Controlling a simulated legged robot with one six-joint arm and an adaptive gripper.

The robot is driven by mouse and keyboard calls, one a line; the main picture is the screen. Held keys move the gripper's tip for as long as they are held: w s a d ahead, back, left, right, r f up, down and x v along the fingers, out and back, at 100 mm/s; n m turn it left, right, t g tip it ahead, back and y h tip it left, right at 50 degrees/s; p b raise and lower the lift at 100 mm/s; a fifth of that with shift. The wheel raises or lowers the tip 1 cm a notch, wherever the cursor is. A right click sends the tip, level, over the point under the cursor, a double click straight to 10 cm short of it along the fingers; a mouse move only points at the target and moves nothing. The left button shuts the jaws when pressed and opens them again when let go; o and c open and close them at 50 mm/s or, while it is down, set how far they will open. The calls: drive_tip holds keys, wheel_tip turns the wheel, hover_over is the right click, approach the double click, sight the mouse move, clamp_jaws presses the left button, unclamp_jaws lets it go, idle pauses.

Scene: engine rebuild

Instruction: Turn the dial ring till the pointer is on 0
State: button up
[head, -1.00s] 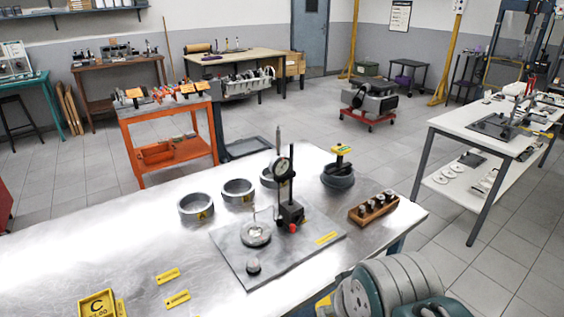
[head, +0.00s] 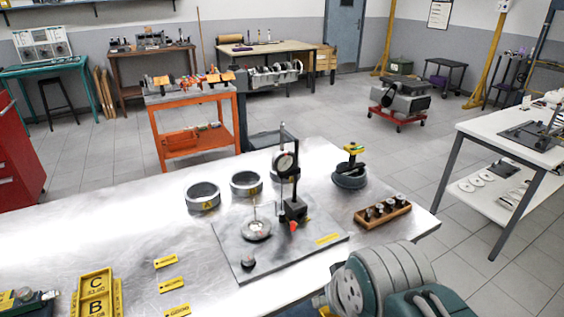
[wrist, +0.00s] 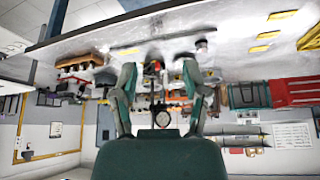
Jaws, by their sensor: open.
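In the head view the dial gauge (head: 285,163) is clamped on an upright post on a black base with a red knob (head: 293,226). The stand is on a grey plate (head: 325,250) on the metal bench. The pointer and numbers on the dial are too small to read. A round metal piece (head: 256,229) and a small dark knob (head: 248,262) are on the same plate. In the wrist view, which is upside down, my gripper (wrist: 162,78) is open and empty, its two fingers apart. The stand shows beyond and between them. In the head view my arm is at the lower right, away from the dial.
Metal rings (head: 203,196) stand behind the plate. A dark round part with a yellow-topped tool (head: 350,176) and a wooden block of cylindrical parts (head: 382,212) are to its right. Yellow tags (head: 172,285) and yellow bins (head: 96,290) are at left. The bench between is clear.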

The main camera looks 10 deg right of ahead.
drive_tip(key=shift+d, duration=0.4)
drive_tip(key=shift+c, duration=0.9)
drive_tip(key=w+d, duration=0.1)
drive_tip(key=w+d+n+t, duration=0.1)
drive_tip(key=w, duration=0.1)
drive_tip(key=w+n, duration=0.1)
drive_tip(key=w, duration=0.1)
drive_tip(key=shift+d+r+t+h, duration=0.1)
drive_tip(key=shift+d+t+h, duration=0.2)
drive_tip(key=shift+d+h, duration=0.1)
drive_tip(key=shift+c, duration=0.4)
drive_tip(key=n+t+y, duration=0.6)
drive_tip(key=n+t, duration=0.4)
drive_tip(key=n, duration=1.5)
approach(289, 171)
drive_tip(key=shift+m, duration=0.3)
drive_tip(key=x, duration=0.8)
drive_tip(key=shift+w, duration=0.4)
clamp_jaws()
